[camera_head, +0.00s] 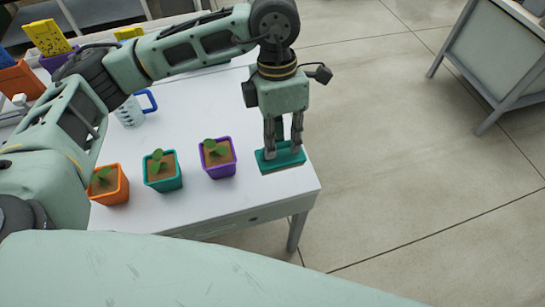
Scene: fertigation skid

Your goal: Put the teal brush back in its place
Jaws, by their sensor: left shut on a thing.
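The teal brush (281,163) shows as a flat teal block at the right front corner of the white table. My left gripper (283,149) points straight down over it and is shut on it, with one finger on each side. The fingers hide part of its top. I cannot tell whether the brush touches the table or is just above it. My right gripper is not in view.
Three potted seedlings stand in a row left of the brush: purple pot (218,170), teal pot (164,184), orange pot (109,197). A blue-handled jug (130,113) stands behind. The white table (225,110) is clear behind the purple pot.

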